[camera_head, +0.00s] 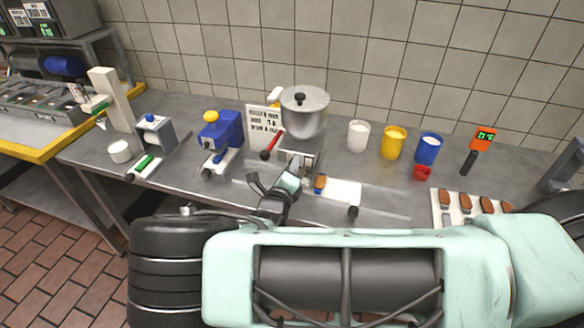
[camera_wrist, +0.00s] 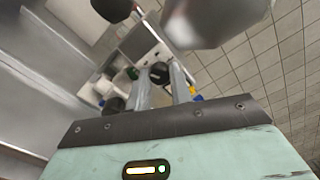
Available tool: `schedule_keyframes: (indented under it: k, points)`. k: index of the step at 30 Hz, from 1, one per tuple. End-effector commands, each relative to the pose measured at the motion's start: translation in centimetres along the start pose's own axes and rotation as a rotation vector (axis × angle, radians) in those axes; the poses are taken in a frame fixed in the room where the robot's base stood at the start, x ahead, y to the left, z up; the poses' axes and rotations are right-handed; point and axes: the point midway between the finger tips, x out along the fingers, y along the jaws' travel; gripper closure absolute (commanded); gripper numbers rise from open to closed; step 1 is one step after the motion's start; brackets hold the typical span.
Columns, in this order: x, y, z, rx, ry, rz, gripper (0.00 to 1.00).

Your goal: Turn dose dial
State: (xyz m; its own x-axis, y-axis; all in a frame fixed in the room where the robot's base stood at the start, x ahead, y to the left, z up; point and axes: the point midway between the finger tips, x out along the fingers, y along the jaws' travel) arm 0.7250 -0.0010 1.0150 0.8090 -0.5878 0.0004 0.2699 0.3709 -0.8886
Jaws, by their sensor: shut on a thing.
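A steel hopper pot (camera_head: 304,115) with a black lid knob stands at the back middle of the bench, above a small metal machine body. My gripper (camera_head: 294,172) is at the front of this machine, and my own arm hides part of it. In the wrist view my gripper (camera_wrist: 161,76) has its two fingers on either side of a dark round knob (camera_wrist: 159,71), which appears to be the dose dial. The fingers are shut on it. The dial's markings and angle cannot be read. The pot shows blurred in the wrist view (camera_wrist: 205,22).
A red-handled lever (camera_head: 271,146) and a printed card (camera_head: 263,128) stand left of the pot. White (camera_head: 358,136), yellow (camera_head: 393,143) and blue (camera_head: 428,149) cups stand to the right. A blue device (camera_head: 222,131) is at left. A tray (camera_head: 444,207) holds several brown pieces.

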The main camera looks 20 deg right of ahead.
Motion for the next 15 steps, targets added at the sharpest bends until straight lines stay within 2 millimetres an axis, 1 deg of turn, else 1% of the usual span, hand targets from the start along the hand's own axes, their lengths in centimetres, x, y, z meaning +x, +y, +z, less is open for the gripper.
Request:
schedule_keyframes:
  k: [6,15]
  points:
    - [-0.10,0.14,-0.07,-0.032,0.001,0.004,1.00]
    - [-0.10,0.15,-0.07,-0.035,0.001,0.004,1.00]
